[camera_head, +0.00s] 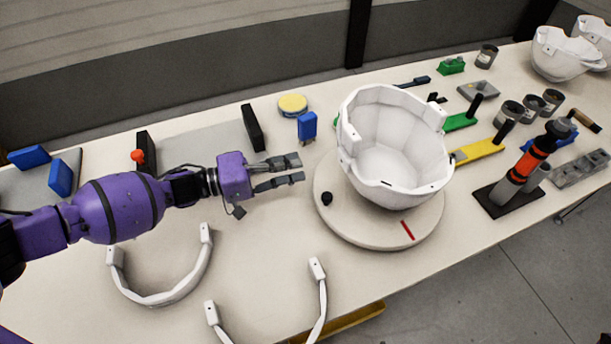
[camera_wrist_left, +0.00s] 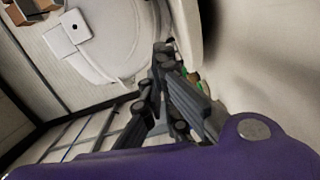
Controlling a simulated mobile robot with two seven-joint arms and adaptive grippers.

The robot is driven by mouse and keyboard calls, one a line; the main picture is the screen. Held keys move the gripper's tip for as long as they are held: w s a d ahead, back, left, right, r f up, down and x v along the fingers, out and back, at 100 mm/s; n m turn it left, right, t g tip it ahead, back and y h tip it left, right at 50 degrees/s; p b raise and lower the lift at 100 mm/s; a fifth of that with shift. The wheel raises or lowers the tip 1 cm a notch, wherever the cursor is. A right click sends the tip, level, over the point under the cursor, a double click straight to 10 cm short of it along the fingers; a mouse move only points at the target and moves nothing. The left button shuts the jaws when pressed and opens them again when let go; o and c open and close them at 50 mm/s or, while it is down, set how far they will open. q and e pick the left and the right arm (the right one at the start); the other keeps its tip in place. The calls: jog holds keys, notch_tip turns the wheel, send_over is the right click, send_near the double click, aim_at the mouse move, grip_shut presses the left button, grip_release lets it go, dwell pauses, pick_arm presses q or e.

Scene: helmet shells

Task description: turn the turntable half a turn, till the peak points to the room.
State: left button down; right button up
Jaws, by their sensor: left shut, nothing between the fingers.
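The turntable (camera_head: 375,225) is a pale round disc on the table, with a black knob (camera_head: 326,198) at its left edge and a short red mark (camera_head: 407,230) near its front edge. A white helmet shell (camera_head: 385,150) sits on it, hollow side up; I cannot tell which part is its peak. My left gripper (camera_head: 300,169) is shut and empty just left of the turntable, apart from knob and shell. In the left wrist view its dark fingers (camera_wrist_left: 162,55) show, and a curved white part with a square pad is at upper left. My right gripper is out of view.
White curved bands (camera_head: 165,298) lie at the front left. A yellow sponge-like disc (camera_head: 293,104) and a blue block (camera_head: 307,125) are behind the gripper. Right of the turntable are yellow (camera_head: 480,150) and green tools, several cups and a black-orange tool (camera_head: 530,160) on a stand.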

pick_arm(q)
jog(key=shift+x, duration=1.05)
jog(key=shift+s+d+p, duration=0.25)
jog(key=shift+s+p, duration=0.05)
jog(key=shift+s, duration=0.3)
jog(key=shift+s+d+p, duration=0.25)
jog(key=shift+s, duration=0.35)
jog(key=shift+s+d+f, duration=0.15)
jog(key=shift+s+d, duration=0.1)
jog(key=shift+s, duration=0.25)
jog(key=shift+f, duration=0.1)
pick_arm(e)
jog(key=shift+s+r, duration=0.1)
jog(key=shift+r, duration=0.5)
